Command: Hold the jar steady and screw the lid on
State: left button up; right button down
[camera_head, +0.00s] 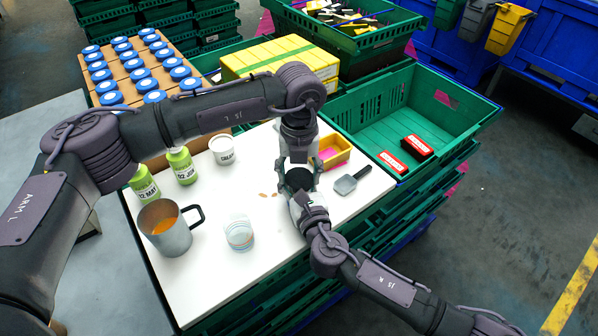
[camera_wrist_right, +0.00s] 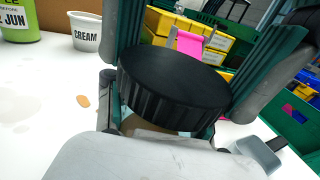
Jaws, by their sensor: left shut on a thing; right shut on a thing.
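A wide black ridged lid (camera_wrist_right: 175,80) fills the middle of the right wrist view and also shows in the head view (camera_head: 299,180). My left gripper (camera_head: 299,172) comes down from above, with its teal fingers against both sides of the lid. My right gripper (camera_head: 302,194) reaches in from the lower right, low beneath the lid, and is shut on the jar. Only a narrow brownish part of the jar (camera_wrist_right: 150,130) shows under the lid; the grippers and lid hide the rest. I cannot tell whether the lid sits level on the jar's rim.
On the white table (camera_head: 205,285) stand a metal jug (camera_head: 172,240), a clear glass (camera_head: 239,235), a cream tub (camera_head: 222,152) and green bottles (camera_head: 182,168). A scoop (camera_head: 346,185) and a yellow bin (camera_head: 342,156) lie right. A green crate (camera_head: 352,110) stands beyond. The table's front is clear.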

pick_arm(q)
jog(key=m, duration=0.4)
jog(key=o, duration=1.3)
jog(key=shift+r, duration=2.25)
